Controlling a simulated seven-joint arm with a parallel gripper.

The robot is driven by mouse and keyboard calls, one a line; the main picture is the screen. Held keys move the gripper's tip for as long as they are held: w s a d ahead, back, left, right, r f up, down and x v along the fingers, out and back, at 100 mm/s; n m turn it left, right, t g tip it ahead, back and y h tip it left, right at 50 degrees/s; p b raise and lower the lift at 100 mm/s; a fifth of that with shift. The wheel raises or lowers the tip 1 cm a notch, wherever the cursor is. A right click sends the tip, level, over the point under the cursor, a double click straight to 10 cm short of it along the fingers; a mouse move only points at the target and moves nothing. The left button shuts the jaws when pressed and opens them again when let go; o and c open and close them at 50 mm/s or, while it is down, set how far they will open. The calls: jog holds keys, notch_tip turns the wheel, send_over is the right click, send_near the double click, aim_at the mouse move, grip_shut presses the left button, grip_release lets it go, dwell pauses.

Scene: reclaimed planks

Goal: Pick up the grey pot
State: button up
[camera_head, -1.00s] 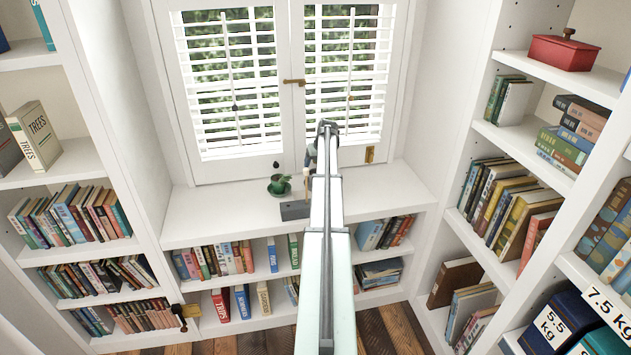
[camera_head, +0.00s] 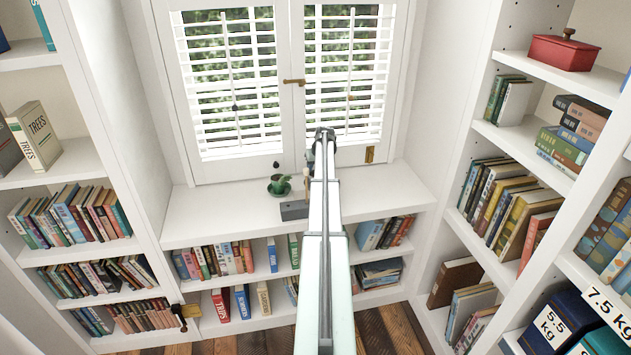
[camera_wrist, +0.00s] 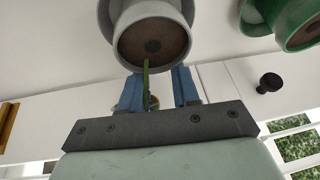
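The grey pot (camera_wrist: 120,28) shows at the top middle of the wrist view, its round opening filled with brown soil. A thin green stalk (camera_wrist: 147,80) shows between the fingers. My gripper (camera_wrist: 157,78) has two blue fingers, spread apart at the soil side of the pot, with nothing clamped between them. I cannot tell whether the fingertips touch the pot. In the head view my arm hides the gripper and the grey pot.
A green pot (camera_head: 277,187) stands on the white windowsill (camera_head: 215,212); it also shows at the right of the wrist view (camera_wrist: 287,25). A grey block (camera_head: 294,211) is beside my arm, with a tan piece behind it. Bookshelves flank both sides. The sill's right part is clear.

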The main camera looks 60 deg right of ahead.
grip_shut()
jog(key=shift+r, duration=0.1)
dwell(0.3)
notch_tip(320, 180, up, 13)
dwell(1.0)
notch_tip(320, 180, down, 10)
jog(key=d+m+h, duration=0.1)
jog(key=d+m, duration=0.1)
jog(key=m, duration=0.2)
jog(key=shift+s+d+r+m+g, duration=0.2)
jog(key=shift+s+m+g, duration=0.1)
jog(key=shift+s+g, duration=0.15)
